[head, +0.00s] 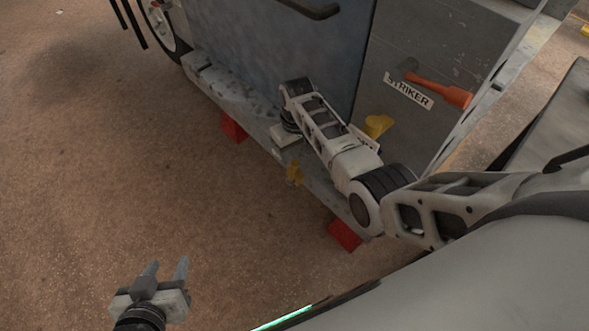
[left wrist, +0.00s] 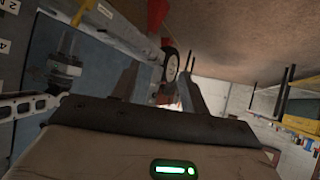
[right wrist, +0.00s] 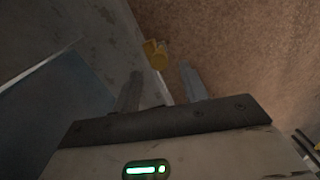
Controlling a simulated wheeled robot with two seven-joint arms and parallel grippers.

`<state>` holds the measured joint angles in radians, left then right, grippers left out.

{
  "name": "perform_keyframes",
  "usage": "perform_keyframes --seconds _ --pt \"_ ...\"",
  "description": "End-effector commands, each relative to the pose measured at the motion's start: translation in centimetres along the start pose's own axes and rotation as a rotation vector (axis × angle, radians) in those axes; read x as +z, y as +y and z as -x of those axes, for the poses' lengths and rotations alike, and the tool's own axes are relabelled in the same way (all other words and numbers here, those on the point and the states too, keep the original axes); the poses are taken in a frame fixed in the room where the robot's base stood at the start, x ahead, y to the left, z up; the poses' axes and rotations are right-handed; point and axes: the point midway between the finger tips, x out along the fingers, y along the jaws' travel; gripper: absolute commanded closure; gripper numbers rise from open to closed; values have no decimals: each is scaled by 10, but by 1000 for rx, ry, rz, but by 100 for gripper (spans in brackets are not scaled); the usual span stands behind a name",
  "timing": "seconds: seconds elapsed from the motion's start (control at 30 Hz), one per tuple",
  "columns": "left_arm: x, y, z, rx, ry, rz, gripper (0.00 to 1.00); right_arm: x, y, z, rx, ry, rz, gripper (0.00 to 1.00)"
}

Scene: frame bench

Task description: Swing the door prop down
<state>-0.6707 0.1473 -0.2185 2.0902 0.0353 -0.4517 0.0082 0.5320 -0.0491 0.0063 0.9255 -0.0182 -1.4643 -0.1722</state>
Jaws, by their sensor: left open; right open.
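A small yellow part (head: 295,173), which looks like the door prop, is at the front edge of the grey base below the blue-grey door panel (head: 300,50). In the right wrist view the yellow part (right wrist: 155,55) shows just beyond my fingertips, against the brown floor. I cannot tell the exact angle of the prop. My left gripper (head: 166,268) is open and empty above the bare floor, far from the door.
A second yellow part (head: 378,126) sits beside the grey side panel, near my right forearm. An orange-handled tool (head: 440,90) is by the STRIKER label (head: 408,91). Red blocks (head: 234,127) (head: 345,235) stand under the base (head: 232,92). The floor at left is clear.

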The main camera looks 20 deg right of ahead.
Motion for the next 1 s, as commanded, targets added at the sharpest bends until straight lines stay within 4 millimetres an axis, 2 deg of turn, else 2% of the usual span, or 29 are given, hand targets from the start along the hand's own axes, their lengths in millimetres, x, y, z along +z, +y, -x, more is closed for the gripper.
perform_keyframes --seconds 0.03,0.1,0.33,0.5,0.8,0.83,0.97,1.0 --pt "4 0 -4 2 5 6 55 0 0 -16 -1 -3 0 57" --pt "5 1 -5 6 12 16 55 0 0 -30 0 -2 0 57" --pt "8 2 -11 16 34 39 55 -1 0 -67 0 1 0 57" --pt "8 3 -12 22 39 50 55 -1 0 -76 1 2 0 57" --pt "4 4 -9 23 46 53 55 -1 0 -77 1 2 0 57" --pt "4 4 -9 23 45 53 55 -1 0 -77 0 2 0 62" --pt "5 4 -9 22 44 53 55 0 0 -77 0 2 0 98" --pt "5 4 -9 22 44 53 55 0 0 -77 0 2 0 100"
